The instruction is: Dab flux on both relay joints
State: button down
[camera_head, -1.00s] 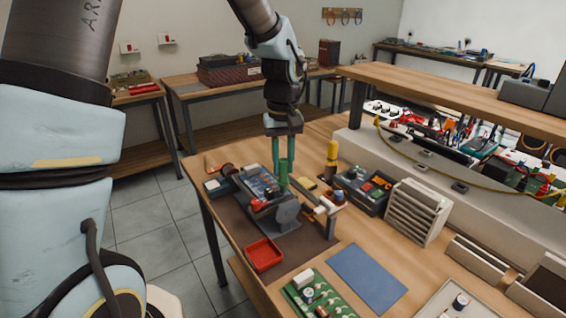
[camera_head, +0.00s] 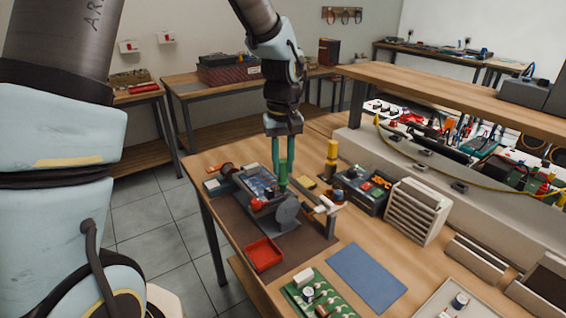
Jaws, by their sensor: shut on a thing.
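My gripper (camera_head: 283,157) points down over the workbench, its two green fingers shut on a green flux pen (camera_head: 283,172). The pen is upright, and its lower end is at the right side of a blue circuit board (camera_head: 259,183). The board sits in a grey holder (camera_head: 286,214) on a brown mat (camera_head: 232,222). I cannot tell whether the pen tip touches the board. The relay joints are too small to make out.
A red tray (camera_head: 264,254) lies on the mat's front. A yellow-topped bottle (camera_head: 331,160), a dark bin of parts (camera_head: 362,188) and a slotted white rack (camera_head: 417,211) stand to the right. A blue pad (camera_head: 366,278) and a green board (camera_head: 322,297) lie in front.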

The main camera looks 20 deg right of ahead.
jog(key=shift+f, duration=0.4)
dwell(1.1)
notch_tip(320, 180, up, 5)
jog(key=p, duration=0.3)
jog(key=shift+f, duration=0.15)
jog(key=shift+f, duration=0.1)
